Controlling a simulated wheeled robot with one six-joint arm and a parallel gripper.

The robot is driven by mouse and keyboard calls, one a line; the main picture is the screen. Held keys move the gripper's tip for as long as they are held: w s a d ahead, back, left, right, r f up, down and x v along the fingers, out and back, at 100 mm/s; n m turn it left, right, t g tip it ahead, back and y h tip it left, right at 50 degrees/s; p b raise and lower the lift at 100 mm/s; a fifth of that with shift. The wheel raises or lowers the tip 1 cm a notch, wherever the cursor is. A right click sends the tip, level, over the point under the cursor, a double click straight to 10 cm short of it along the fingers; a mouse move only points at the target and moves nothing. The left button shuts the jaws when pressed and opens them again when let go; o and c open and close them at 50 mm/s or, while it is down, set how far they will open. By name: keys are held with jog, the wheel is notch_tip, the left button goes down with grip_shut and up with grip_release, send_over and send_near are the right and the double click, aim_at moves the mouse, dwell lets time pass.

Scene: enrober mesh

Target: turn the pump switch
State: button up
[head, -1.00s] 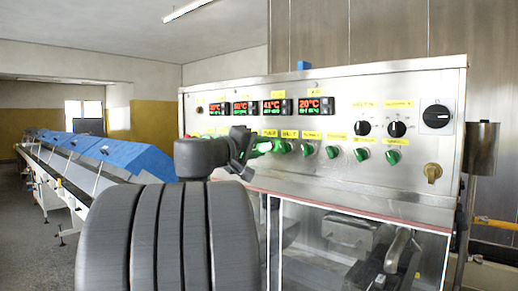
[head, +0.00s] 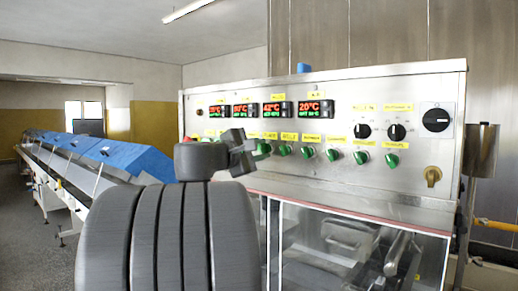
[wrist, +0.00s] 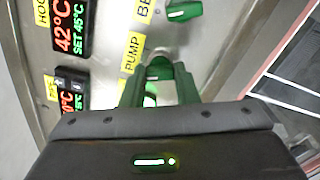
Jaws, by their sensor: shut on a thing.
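The pump switch (wrist: 157,70) is a green lit knob on the steel panel, beside a yellow label (wrist: 131,55) reading PUMP in the wrist view. My gripper (wrist: 158,86) has its two fingers on either side of this knob and is shut on it. The gripper body covers the lower part of the wrist view. In the head view, my gripper (head: 244,152) is at the left part of the knob row and hides the pump switch. The knob's exact angle is hard to read between the fingers.
Other green knobs (head: 308,152) run along the panel to the right, and another (wrist: 184,11) is close by in the wrist view. Red displays (head: 272,109) sit above. Black dials (head: 397,132) and a brass-coloured knob (head: 432,175) are at the right. Clear covers (head: 360,235) lie below.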

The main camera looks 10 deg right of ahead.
jog(key=shift+n, duration=0.6)
jog(key=shift+f, duration=0.1)
jog(key=o, duration=1)
jog(key=b+v, duration=0.3)
jog(key=v, duration=1)
jog(key=shift+s+a, duration=0.25)
jog(key=shift+a, duration=0.05)
